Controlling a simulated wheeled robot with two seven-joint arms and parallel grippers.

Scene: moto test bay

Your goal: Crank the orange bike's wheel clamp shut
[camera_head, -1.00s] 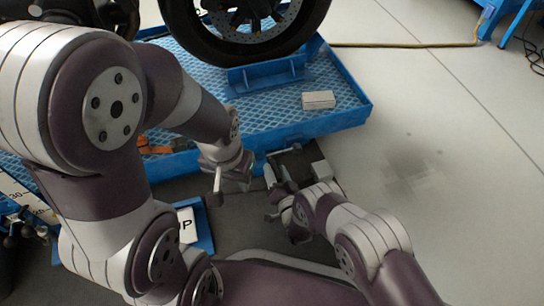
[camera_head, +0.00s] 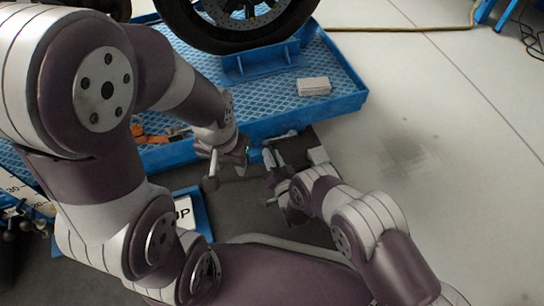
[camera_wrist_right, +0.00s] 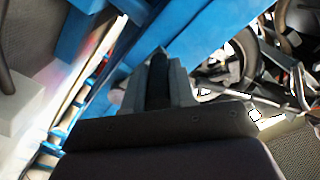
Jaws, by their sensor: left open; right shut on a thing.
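The bike's dark wheel (camera_head: 235,38) stands on the blue lift platform at the top of the head view; the bike's orange body is out of view. A blue clamp bracket (camera_head: 262,66) sits at the tyre's foot. My right gripper (camera_head: 272,160) is at the platform's near edge. In the right wrist view the right gripper (camera_wrist_right: 158,85) is shut on a dark handle (camera_wrist_right: 159,72), apparently the crank's grip; the crank's other parts are hard to make out. My left gripper (camera_head: 226,168) is open, just left of the right one, partly hidden by its own wrist.
A small pale box (camera_head: 313,86) lies on the blue platform (camera_head: 342,95). Orange straps (camera_head: 152,139) lie on its left part. A blue-edged sign (camera_head: 192,212) is below my left gripper. The floor (camera_head: 430,130) to the right is mostly clear, with a yellow cable behind.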

